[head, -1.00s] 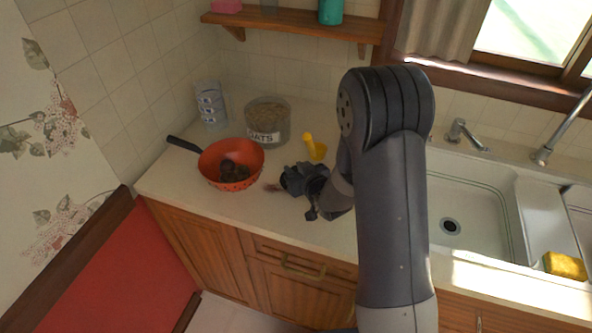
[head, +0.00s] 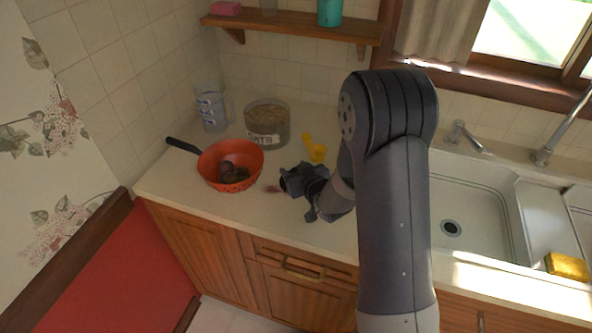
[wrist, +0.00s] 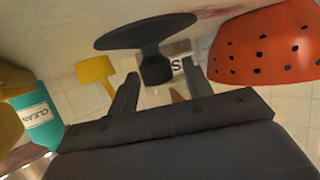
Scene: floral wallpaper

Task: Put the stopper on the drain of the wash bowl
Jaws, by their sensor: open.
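The stopper, a black disc with a short thick stem (wrist: 148,38), shows in the wrist view against the pale counter. The stem is between the two finger ends of my gripper (wrist: 165,85), which is open with a finger on each side. In the head view my gripper (head: 292,182) is low over the counter, right of the red colander, and I cannot make out the stopper there. The wash bowl (head: 478,200) is the white sink to the right of my arm. Its dark round drain (head: 450,228) is in view and uncovered.
The red colander (head: 215,178) holds dark round things. An oats container (head: 268,122), a measuring jug (head: 212,112) and a yellow scoop (head: 315,150) stand behind my gripper. A yellow sponge (head: 566,266) lies right of the bowl. A faucet (head: 545,155) rises behind it.

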